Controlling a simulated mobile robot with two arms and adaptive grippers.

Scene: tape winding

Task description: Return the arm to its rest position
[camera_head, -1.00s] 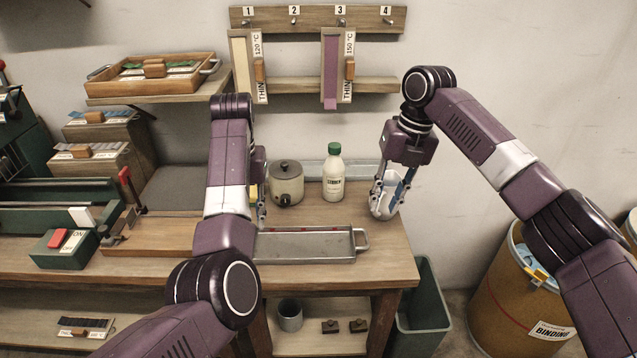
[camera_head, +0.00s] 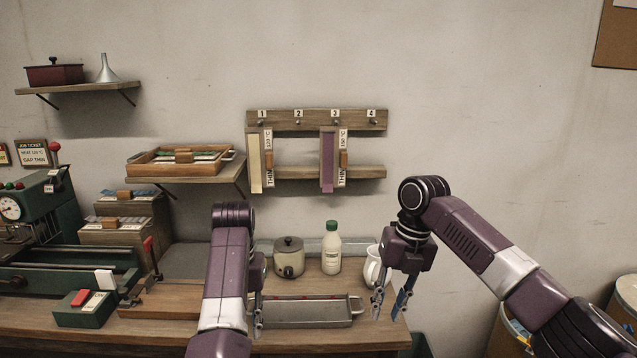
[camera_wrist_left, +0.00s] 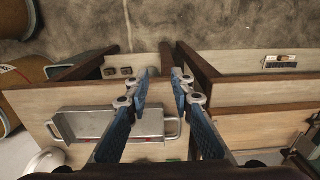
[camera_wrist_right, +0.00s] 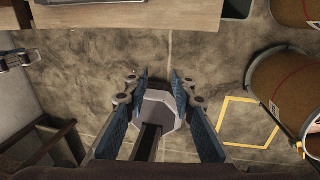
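My right gripper (camera_head: 391,303) is open, with its fingers pointing down. In the head view it overlaps the area just in front of the white mug (camera_head: 373,268). In the right wrist view its fingers (camera_wrist_right: 153,85) are apart with nothing between them, above the floor and a grey octagonal part. My left gripper (camera_head: 258,318) hangs near the left end of the metal tray (camera_head: 305,312). The left wrist view shows its fingers (camera_wrist_left: 161,82) spread and empty, with the tray (camera_wrist_left: 85,125) below. Both arms are bent at the elbow.
A green-capped bottle (camera_head: 331,252) and a lidded pot (camera_head: 288,260) stand on the bench behind the tray. A green machine (camera_head: 60,265) is at left. Bins (camera_head: 622,300) stand at right. The wall rack (camera_head: 315,119) holds two strips. Open floor lies below the right gripper.

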